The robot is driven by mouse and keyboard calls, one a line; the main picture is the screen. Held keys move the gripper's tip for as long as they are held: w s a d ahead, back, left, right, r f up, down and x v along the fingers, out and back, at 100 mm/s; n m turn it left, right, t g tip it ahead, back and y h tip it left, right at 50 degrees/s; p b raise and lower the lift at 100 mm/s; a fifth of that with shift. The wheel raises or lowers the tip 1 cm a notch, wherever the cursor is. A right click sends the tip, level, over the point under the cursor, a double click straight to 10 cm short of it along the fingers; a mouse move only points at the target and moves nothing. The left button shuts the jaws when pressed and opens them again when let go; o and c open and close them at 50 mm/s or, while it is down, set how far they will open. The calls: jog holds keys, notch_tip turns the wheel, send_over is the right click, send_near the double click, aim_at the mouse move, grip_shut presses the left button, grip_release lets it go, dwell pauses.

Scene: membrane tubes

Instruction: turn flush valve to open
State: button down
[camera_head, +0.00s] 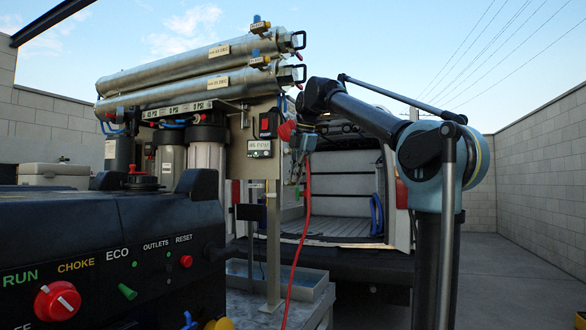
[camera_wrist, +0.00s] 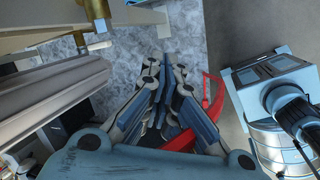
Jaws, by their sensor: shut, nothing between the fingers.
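Two long silver membrane tubes (camera_head: 185,67) lie one above the other on the rack at upper left. A small blue and yellow valve (camera_head: 260,25) sits on the upper tube, and a similar valve (camera_head: 260,61) sits on the lower one. A red knob (camera_head: 286,130) shows at the panel edge; I cannot tell which fitting is the flush valve. My gripper (camera_head: 296,172) is right of the panel, below the tube ends, pointing down. In the wrist view, my gripper (camera_wrist: 167,62) has its fingers together, empty. A brass fitting (camera_wrist: 96,12) is at top left there.
A red hose (camera_head: 302,240) hangs close by my gripper and curves beside the fingers in the wrist view (camera_wrist: 213,95). A metal post (camera_head: 273,235) and a tray (camera_head: 300,283) stand below. A generator panel (camera_head: 110,255) fills lower left. An open van (camera_head: 345,190) is behind.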

jog(key=a+r+n+t+h, duration=0.5)
jog(key=r, duration=0.4)
jog(key=w+d+f, duration=0.3)
jog(key=w+f, duration=0.1)
jog(key=w, duration=0.5)
jog(key=shift+w+d+f, duration=0.15)
jog(key=shift+d+f, duration=0.2)
jog(key=shift+d, duration=0.05)
